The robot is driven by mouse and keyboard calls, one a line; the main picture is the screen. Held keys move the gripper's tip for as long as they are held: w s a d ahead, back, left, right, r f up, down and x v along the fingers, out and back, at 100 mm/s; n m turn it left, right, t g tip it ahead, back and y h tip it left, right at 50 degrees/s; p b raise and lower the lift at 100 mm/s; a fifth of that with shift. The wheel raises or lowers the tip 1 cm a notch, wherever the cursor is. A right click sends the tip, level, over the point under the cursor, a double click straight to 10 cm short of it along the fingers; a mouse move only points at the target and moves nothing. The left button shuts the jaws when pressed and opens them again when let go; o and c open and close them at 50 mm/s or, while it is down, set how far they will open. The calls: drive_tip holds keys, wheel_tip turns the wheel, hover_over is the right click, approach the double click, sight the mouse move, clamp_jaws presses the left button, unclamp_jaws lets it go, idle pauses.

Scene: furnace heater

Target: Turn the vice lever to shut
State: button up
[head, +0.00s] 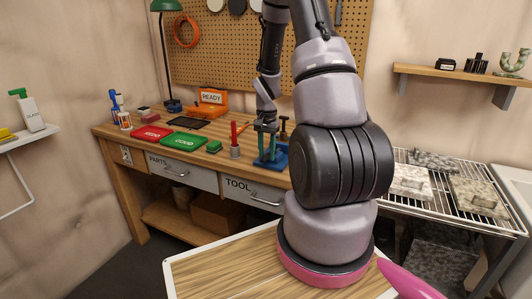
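My gripper (266,126) hangs over the right part of the wooden workbench, pointing down. It is small and dark here, and I cannot tell whether its fingers are apart or closed. Just below it is a blue stand or block (277,163) with teal upright handles (261,145), close to the gripper; I cannot tell if they touch. The blue piece may be the vice, but no vice lever can be made out for sure. My arm hides the bench to the right of it.
A red-handled tool (234,134) stands left of the gripper. Red (151,133) and green (184,141) trays lie on the bench, with a READY sign (211,98) behind. A pegboard (225,50) backs the bench. A wire rack (465,195) with stone-like blocks stands right.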

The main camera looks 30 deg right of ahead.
sight(267, 157)
drive_tip(key=shift+o, duration=0.6)
wheel_tip(267, 157, up, 11)
drive_tip(key=shift+f, duration=0.1)
idle(0.4)
